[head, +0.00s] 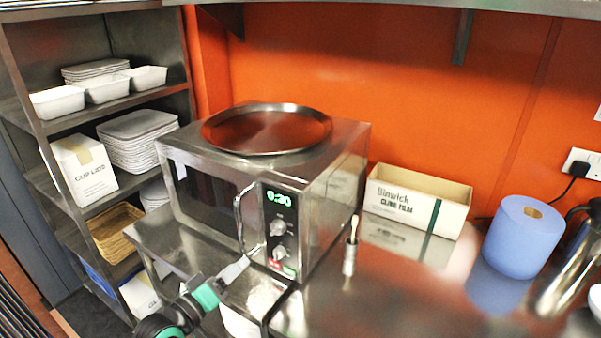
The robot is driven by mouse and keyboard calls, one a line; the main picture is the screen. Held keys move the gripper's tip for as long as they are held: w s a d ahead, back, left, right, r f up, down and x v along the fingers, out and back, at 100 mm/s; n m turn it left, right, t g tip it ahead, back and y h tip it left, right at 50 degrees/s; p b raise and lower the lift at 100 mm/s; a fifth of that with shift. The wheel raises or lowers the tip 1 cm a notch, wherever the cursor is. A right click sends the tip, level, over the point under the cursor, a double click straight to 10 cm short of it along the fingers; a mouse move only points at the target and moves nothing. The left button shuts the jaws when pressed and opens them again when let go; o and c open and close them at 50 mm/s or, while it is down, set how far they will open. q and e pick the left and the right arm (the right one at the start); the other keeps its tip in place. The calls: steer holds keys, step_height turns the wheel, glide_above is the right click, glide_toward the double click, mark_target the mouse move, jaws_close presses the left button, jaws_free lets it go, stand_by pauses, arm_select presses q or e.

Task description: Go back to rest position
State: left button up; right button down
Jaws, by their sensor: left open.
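My left gripper (246,262) comes in from the lower left and is open, with nothing seen between its fingers. Its tips are in front of the lower front of a steel microwave (337,195), close to the door handle (240,215) and the control panel; I cannot tell whether they touch it. The microwave door looks shut, and its green display (279,198) reads about 0:30. My right gripper is not in view.
A round metal tray (266,130) lies on the microwave. On the steel counter (390,290) stand a small brush-like tool (350,255), a cling film box (415,203) and a blue paper roll (524,240). Shelves (110,103) with dishes stand at left. The counter's front middle is clear.

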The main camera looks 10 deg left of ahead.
arm_select(q)
steer(key=s+d+f+m+g+y, duration=0.2)
steer(key=s+d+f+m+g, duration=0.3)
steer(key=s+f, duration=0.45)
steer(key=s+a+f+m+g+y, duration=0.1)
steer(key=s+f+g+y, duration=0.2)
steer(key=s, duration=0.5)
steer(key=s+a+f+m+g+y, duration=0.1)
steer(key=s+a+f+g+y, duration=0.1)
steer(key=s+f+g, duration=0.45)
steer(key=s+f, duration=0.3)
steer(key=f, duration=2.7)
steer(key=s+a+f+g, duration=0.1)
steer(key=s+a+f, duration=0.2)
steer(key=s+f, duration=1.5)
steer(key=shift+s+a, duration=0.15)
steer(key=shift+s, duration=0.15)
